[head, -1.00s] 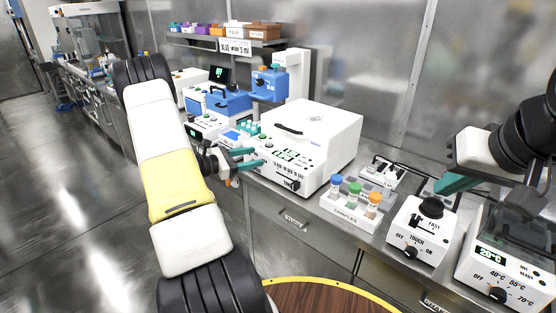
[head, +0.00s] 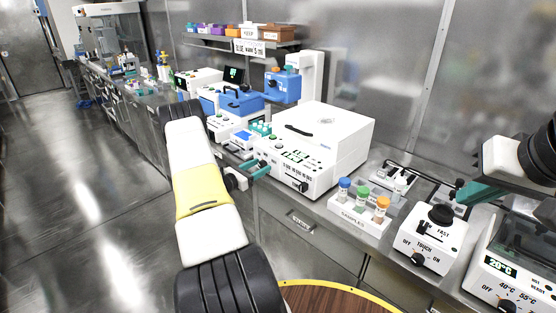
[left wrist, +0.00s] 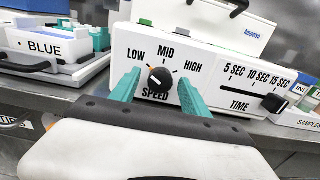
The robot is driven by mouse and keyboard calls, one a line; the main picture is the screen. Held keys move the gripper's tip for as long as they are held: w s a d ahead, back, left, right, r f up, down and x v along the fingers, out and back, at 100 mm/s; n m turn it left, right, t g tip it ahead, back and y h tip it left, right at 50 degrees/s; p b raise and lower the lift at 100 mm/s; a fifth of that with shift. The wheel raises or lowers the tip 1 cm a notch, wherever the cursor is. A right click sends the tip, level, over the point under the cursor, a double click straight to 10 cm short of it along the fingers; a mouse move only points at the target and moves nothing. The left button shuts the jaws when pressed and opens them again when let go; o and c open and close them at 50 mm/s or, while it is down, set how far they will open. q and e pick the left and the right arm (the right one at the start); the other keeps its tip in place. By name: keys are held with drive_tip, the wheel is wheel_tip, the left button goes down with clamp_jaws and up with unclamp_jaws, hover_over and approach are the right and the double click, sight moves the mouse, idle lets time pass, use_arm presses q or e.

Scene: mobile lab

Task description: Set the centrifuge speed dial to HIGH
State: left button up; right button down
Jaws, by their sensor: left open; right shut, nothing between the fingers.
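The white centrifuge (head: 325,140) stands on the bench with its control panel facing me. In the left wrist view its black speed dial (left wrist: 159,82) sits below the labels LOW, MID and HIGH. A small orange mark shows on the dial's upper left, towards LOW; the exact setting is hard to tell. My left gripper (left wrist: 159,90) is open, with one teal finger on each side of the dial; contact is not clear. In the head view the left gripper (head: 255,168) is at the panel's left end and hides the dial. My right gripper (head: 474,193) is shut and empty, far right.
A time slider (left wrist: 274,102) sits right of the dial on the same panel. The sample rack (head: 358,226) with capped tubes, a touch mixer (head: 428,240) and a heater block (head: 508,275) stand to the right.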

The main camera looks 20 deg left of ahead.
use_arm(q)
clamp_jaws()
drive_tip(key=shift+m, duration=0.4)
drive_tip(key=m, duration=1.1)
drive_tip(key=shift+m, duration=0.4)
drive_tip(key=m, duration=0.6)
drive_tip(key=shift+m, duration=2.7)
